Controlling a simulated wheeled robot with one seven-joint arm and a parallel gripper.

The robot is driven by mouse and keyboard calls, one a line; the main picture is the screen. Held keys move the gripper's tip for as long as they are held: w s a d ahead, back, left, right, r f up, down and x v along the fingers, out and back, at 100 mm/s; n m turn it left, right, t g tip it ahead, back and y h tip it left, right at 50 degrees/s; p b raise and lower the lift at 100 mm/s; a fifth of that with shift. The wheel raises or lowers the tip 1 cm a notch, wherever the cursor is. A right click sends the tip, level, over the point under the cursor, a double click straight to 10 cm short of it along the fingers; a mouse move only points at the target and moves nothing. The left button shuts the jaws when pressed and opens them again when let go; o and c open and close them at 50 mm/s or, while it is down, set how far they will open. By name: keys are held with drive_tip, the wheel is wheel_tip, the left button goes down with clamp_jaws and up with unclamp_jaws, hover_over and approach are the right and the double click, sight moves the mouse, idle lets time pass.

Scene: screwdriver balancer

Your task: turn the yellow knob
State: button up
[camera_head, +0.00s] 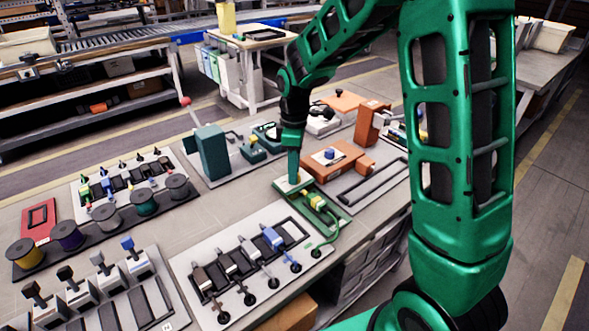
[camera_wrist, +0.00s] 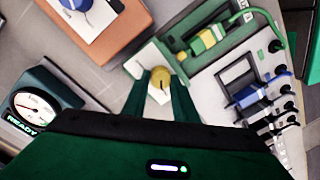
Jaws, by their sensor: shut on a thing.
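The yellow knob (camera_wrist: 161,80) sits on a pale plate at the end of a green unit. In the wrist view it is between the two fingertips of my gripper (camera_wrist: 160,84), which is shut on it. A dark mark shows on the knob's face. In the head view my gripper (camera_head: 293,178) points down onto the pale plate of the green unit (camera_head: 328,208), and the knob there is hidden by the fingers.
An orange box with a blue knob (camera_head: 329,154) stands just behind. A dial gauge reading READY (camera_wrist: 36,107) is at the left in the wrist view. Spools and racks fill the left.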

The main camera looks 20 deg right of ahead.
drive_tip(key=shift+w+d+r+n, duration=0.15)
drive_tip(key=shift+w+d+n, duration=0.2)
drive_tip(key=shift+n, duration=0.15)
drive_tip(key=o, duration=0.9)
drive_tip(key=shift+o, duration=0.7)
drive_tip(key=shift+s+a, duration=0.1)
drive_tip(key=shift+s, duration=0.05)
wheel_tip(320, 180, up, 10)
drive_tip(key=shift+w+r, duration=0.25)
drive_tip(key=shift+w, duration=0.05)
